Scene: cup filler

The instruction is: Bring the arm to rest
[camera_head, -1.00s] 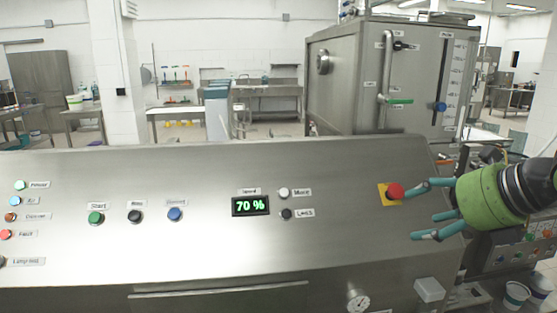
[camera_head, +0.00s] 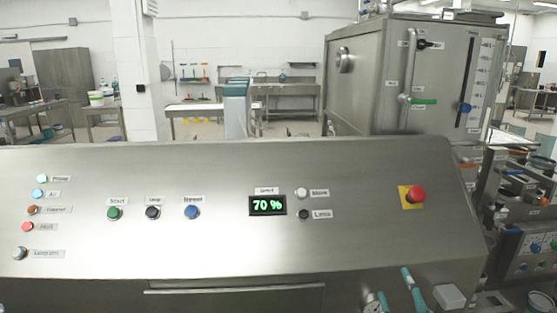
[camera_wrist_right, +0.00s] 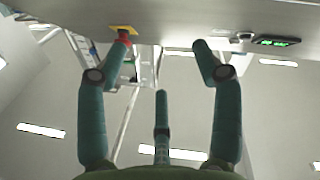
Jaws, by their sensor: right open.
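My right gripper (camera_head: 396,290) shows only as teal fingertips at the bottom edge of the head view, in front of the lower panel. In the right wrist view my right gripper (camera_wrist_right: 160,60) has its teal fingers spread wide, with nothing between them. The rest of the right arm is out of the head view. My left gripper is in neither view.
The steel control panel (camera_head: 340,250) fills the front, with a red emergency button (camera_head: 417,194) on a yellow plate, several smaller buttons and a display (camera_head: 267,205) reading 70 %. A steel tank (camera_head: 385,80) stands behind. A grey box (camera_head: 449,297) juts out near the fingertips.

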